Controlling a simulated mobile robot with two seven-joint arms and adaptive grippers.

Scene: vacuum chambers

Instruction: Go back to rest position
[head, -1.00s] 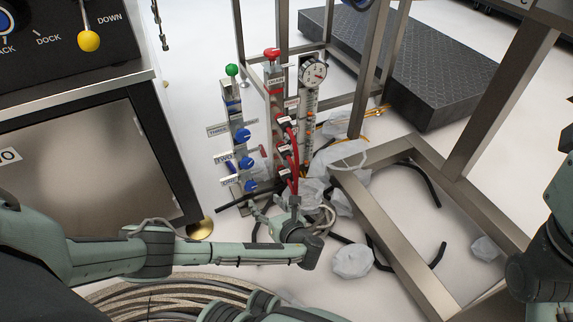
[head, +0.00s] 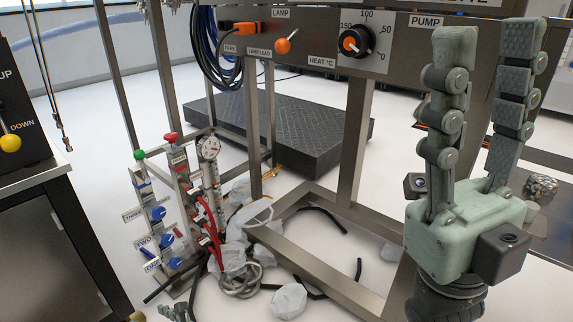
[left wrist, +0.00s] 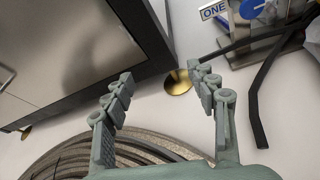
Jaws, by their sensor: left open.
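My right gripper (head: 484,38) stands upright at the right of the head view, with its two fingers apart and nothing between them. My left gripper (left wrist: 160,78) shows in the left wrist view with its fingers spread and empty, above the pale floor by a round brass foot (left wrist: 177,82). In the head view only a small part that looks like my left gripper shows at the bottom edge, below the valve stand (head: 182,180). The rest of my left arm is out of that view.
A dark cabinet (head: 45,240) stands at the left. A metal frame (head: 352,140) carries the lamp and heat panel (head: 318,40). Crumpled bags (head: 288,300) and black hoses lie on the floor. A black slab (head: 290,125) lies behind.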

